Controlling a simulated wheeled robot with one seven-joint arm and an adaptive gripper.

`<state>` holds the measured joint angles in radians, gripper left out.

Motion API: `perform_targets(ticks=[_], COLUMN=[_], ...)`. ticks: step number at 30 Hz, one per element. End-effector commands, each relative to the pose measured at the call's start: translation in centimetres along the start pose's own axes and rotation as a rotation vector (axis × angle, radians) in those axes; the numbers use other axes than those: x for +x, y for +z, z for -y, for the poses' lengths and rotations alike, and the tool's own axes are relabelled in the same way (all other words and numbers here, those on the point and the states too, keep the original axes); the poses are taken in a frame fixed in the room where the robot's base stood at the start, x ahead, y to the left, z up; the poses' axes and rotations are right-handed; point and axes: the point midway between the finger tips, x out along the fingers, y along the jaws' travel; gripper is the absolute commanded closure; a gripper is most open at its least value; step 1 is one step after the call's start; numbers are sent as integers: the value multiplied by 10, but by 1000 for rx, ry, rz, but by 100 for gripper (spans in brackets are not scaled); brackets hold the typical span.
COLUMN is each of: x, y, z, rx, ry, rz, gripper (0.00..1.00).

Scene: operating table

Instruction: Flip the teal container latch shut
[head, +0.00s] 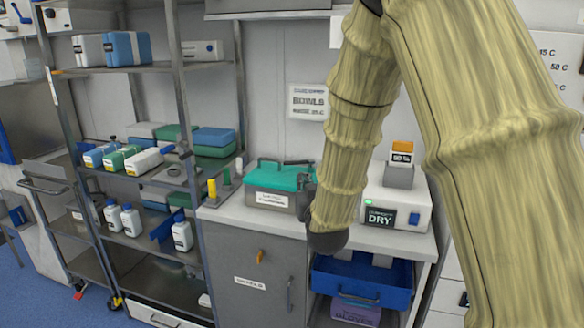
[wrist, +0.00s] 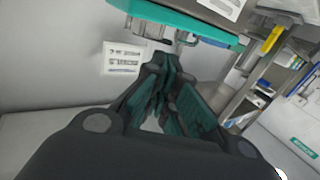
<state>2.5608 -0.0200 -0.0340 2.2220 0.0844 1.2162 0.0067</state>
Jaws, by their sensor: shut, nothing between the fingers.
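The teal-lidded container (head: 272,181) with a grey body and a white label stands on the counter. Its teal lid (wrist: 180,22) crosses the top of the wrist view, which shows it upside down. A grey metal latch piece (wrist: 186,40) shows at the lid's edge; whether it is flipped open or shut is unclear. My gripper (wrist: 163,68) is shut and empty, its dark fingertips close to the latch area; contact cannot be told. In the head view my gripper (head: 306,188) is at the container's right end, partly hidden by my arm.
A white device (head: 398,206) with a DRY display stands on the counter to the right. Yellow and white upright items (head: 225,180) stand left of the container. A shelf rack (head: 182,130) with bottles and boxes is further left. A blue bin (head: 345,284) sits below.

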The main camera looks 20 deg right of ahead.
Motion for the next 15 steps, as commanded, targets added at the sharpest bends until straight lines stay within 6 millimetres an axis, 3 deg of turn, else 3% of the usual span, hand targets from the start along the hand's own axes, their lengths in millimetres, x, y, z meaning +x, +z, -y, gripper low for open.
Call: perform_targets(ticks=[7,15], x=[18,61], y=[-8,-8], z=[0,0], rx=[1,1], ry=[1,1], rz=[-16,-14], gripper=[100,100])
